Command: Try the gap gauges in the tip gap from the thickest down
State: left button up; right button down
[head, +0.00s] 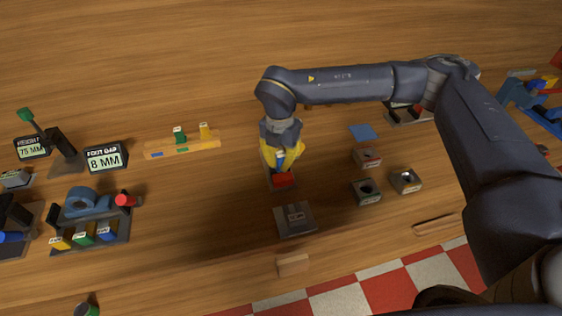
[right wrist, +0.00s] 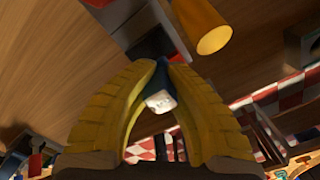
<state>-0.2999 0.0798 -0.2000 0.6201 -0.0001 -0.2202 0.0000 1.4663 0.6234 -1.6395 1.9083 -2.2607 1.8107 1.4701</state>
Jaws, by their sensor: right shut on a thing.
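My right gripper (head: 281,160), with yellow fingers, is shut on a blue gap gauge (head: 280,158) with a pale top. In the right wrist view the gauge (right wrist: 160,98) sits between the fingertips. The gripper is above a grey piece with a red block (head: 284,180); whether the gauge touches anything there is hidden. A long orange rack (head: 203,147) holds an upright green gauge (head: 179,136) and an upright yellow gauge (head: 205,131); its blue-marked place (head: 157,154) is empty. I cannot clearly make out the rotor or its tip gap. My left gripper is not in view.
A grey slotted block (head: 295,219) and a small wooden block (head: 292,264) stand in front. Small grey blocks (head: 366,191) are at right.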

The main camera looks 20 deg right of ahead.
jog(key=shift+r, duration=3.3)
